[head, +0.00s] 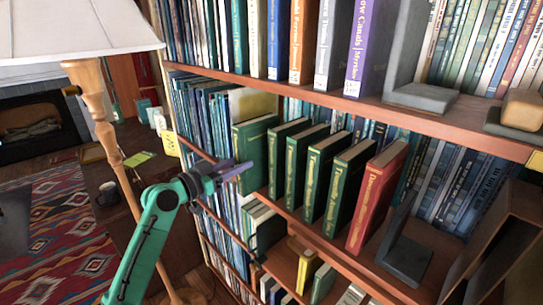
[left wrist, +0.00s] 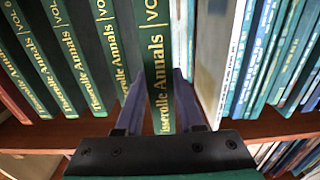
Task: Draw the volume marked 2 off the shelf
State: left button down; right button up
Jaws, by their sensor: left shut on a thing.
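A row of dark green volumes with gold lettering stands on the middle shelf (head: 290,215) in the head view. My left gripper (head: 236,170) is shut on the leftmost green volume (head: 257,143). In the left wrist view my left gripper (left wrist: 184,98) has one finger on each side of this volume's spine (left wrist: 154,50), which reads "...isserolle Annals VOL". Its number is out of frame. The held volume stands forward of its green neighbour (left wrist: 113,45) and looks upright. My right gripper is in neither view.
A red volume (head: 373,200) ends the row, beside a dark bookend (head: 404,250). A pale book (left wrist: 212,55) and several blue books stand right of the held volume in the left wrist view. A lamp (head: 80,30) stands left, and another book-filled shelf (head: 270,85) is above.

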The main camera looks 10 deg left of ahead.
pick_arm(q)
jog(key=b+v, duration=0.6)
jog(key=v, duration=0.5)
jog(key=shift+s+a, duration=0.15)
jog(key=shift+s, duration=0.2)
jog(key=shift+r, duration=0.1)
